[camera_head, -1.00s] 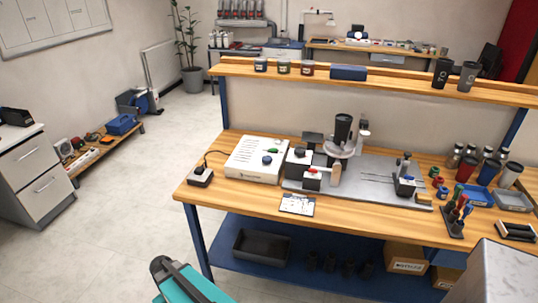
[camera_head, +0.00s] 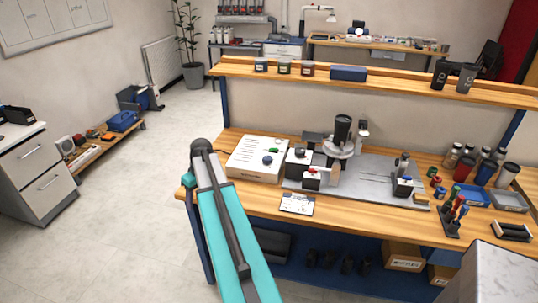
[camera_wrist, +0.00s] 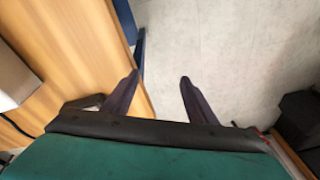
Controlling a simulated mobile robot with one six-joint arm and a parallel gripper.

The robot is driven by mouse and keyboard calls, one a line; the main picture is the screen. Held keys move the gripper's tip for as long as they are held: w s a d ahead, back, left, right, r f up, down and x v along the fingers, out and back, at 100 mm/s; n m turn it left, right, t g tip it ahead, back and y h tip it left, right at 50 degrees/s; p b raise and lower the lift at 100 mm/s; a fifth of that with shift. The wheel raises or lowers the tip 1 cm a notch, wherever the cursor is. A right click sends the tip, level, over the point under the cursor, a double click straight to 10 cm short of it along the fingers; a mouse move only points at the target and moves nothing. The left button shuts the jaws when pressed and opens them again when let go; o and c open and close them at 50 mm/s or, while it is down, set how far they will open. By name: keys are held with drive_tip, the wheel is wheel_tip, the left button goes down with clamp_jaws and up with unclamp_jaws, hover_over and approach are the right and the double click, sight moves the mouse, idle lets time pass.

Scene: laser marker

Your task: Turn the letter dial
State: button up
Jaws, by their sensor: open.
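The marking machine (camera_head: 341,150) stands on the workbench in the head view, with a round metal disc under a black cup-like top. Lettering is too small to read, so I cannot tell which round part is the letter dial. My gripper (camera_wrist: 159,80) is open and empty in the wrist view, its two dark fingers apart above the floor beside the bench edge. It is not touching the machine or box.
The wooden bench top (camera_head: 365,222) has a front strip free of objects. A white card (camera_head: 297,203) lies near its edge. Screwdrivers (camera_head: 455,212) and jars stand at the right. A shelf (camera_head: 400,83) runs above the bench's back.

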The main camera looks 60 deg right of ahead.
drive_tip(key=s+d+r+t, duration=0.1)
drive_tip(key=s+d+r, duration=0.25)
drive_tip(key=d, duration=0.45)
drive_tip(key=s+d+r, duration=0.2)
drive_tip(key=d+r, duration=0.3)
drive_tip(key=d, duration=0.3)
drive_tip(key=t+h, duration=0.1)
approach(268, 157)
drive_tip(key=v, duration=0.6)
drive_tip(key=shift+s+a+f, duration=0.15)
drive_tip(key=shift+a+f, duration=0.15)
drive_tip(key=shift+a, duration=0.1)
drive_tip(key=shift+f, duration=0.15)
drive_tip(key=shift+w+d+p+x, duration=0.15)
drive_tip(key=shift+p+x, duration=0.85)
drive_tip(key=shift+x, duration=2.4)
drive_tip(key=shift+w+d+p+x, duration=0.1)
drive_tip(key=shift+p+x, duration=0.85)
drive_tip(key=shift+x, duration=2.5)
drive_tip(key=c, duration=1)
